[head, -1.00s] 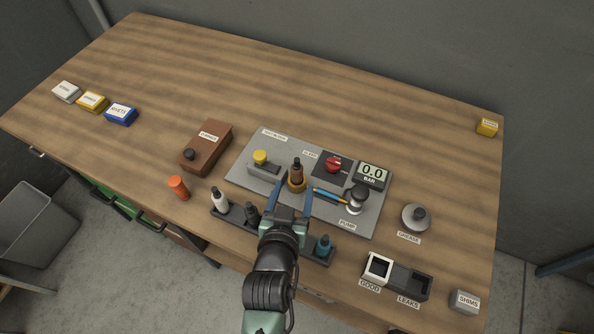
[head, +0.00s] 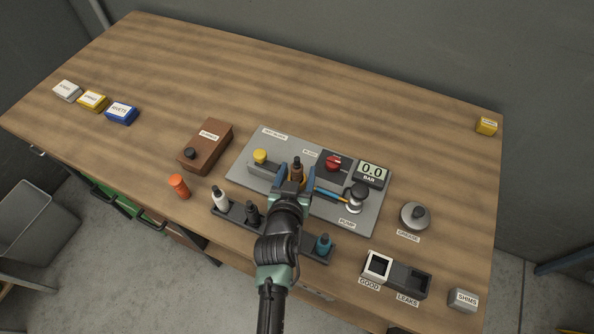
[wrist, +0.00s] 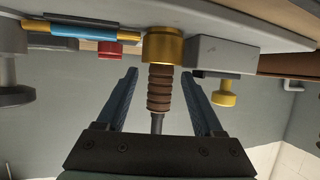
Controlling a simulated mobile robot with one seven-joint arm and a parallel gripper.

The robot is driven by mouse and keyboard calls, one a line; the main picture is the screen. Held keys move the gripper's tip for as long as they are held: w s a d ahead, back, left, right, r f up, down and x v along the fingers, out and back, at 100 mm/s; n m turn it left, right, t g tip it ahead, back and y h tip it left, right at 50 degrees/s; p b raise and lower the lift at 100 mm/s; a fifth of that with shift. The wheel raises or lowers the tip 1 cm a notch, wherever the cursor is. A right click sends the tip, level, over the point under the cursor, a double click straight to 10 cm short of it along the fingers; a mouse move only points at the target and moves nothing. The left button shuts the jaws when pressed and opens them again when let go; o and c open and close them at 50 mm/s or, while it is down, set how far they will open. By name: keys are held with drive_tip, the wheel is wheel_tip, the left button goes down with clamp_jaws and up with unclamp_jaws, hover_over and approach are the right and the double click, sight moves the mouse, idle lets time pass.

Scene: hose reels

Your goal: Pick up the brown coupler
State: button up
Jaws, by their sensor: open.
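The brown coupler (head: 297,167) stands upright in the brass socket on the grey test plate. In the wrist view the ribbed brown coupler (wrist: 160,90) meets the brass socket (wrist: 163,47), with a thin dark stem at its other end. My gripper (head: 296,172) is open, with its blue fingers on either side of the coupler. In the wrist view there is a gap between each finger and the coupler, so neither finger touches it. In the head view my gripper hides the socket.
The grey plate (head: 338,205) also carries a yellow-knobbed block (head: 262,162), a red knob (head: 333,162), a pressure display (head: 371,173) and a pump (head: 356,197). A dark rack (head: 236,212) with several couplers lies in front. GOOD (head: 376,266) and LEAKS (head: 410,281) bins stand at front right.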

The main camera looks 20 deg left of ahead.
clamp_jaws()
idle(0.4)
